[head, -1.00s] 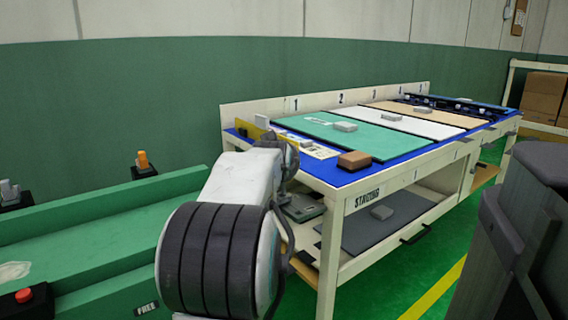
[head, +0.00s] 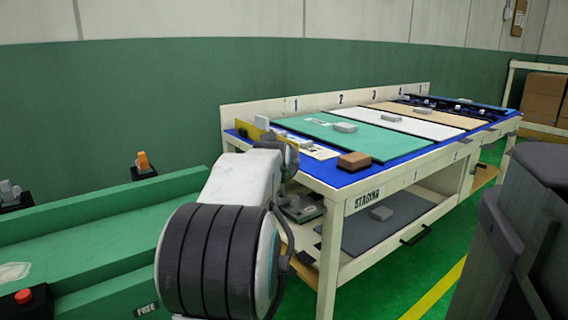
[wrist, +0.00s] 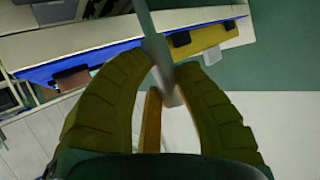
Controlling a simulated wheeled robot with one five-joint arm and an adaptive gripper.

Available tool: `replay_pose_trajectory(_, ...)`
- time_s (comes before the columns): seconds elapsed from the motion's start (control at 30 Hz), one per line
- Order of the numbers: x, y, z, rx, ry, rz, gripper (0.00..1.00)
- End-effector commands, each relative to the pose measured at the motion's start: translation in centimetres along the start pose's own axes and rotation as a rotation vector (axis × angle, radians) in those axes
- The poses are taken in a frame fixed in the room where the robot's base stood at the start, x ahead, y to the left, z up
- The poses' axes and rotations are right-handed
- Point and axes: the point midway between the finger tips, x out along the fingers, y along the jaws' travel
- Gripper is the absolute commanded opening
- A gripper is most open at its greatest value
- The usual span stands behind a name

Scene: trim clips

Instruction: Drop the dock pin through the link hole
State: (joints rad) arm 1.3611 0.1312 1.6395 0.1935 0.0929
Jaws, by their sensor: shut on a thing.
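My gripper (wrist: 166,68) has two curved olive fingers in the wrist view. They are closed around a long, smooth grey piece (wrist: 155,42), which runs up out of the top of the picture. It looks like the dock pin, but I cannot confirm this. An ochre strip (wrist: 151,122) shows below it between the fingers. In the head view my arm's end is over the near left corner of the table, and the fingers and held piece are hidden. I cannot make out the link hole.
A long table (head: 352,188) has a blue top with coloured mats. A brown block (head: 354,160) sits near its front edge and a grey block (head: 344,127) on the green mat. A yellow bar (wrist: 205,41) with dark blocks is close by. A green trough (head: 100,235) stands left.

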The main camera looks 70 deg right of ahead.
Motion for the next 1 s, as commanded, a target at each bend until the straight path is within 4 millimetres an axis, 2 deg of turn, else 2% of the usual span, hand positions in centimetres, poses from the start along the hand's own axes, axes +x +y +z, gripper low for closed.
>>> replay_pose_trajectory(0.53, 0.5, 0.2, 1.3, 0.000, -0.003, 0.001, 0.00)
replay_pose_trajectory(0.57, 0.5, 0.2, 1.2, 0.000, -0.003, 0.001, 0.30)
replay_pose_trajectory(0.8, 0.5, 0.1, 1.1, 0.000, -0.002, 0.001, 0.52)
replay_pose_trajectory(1.0, 0.5, 0.1, 1.1, 0.000, -0.002, 0.000, 0.53)
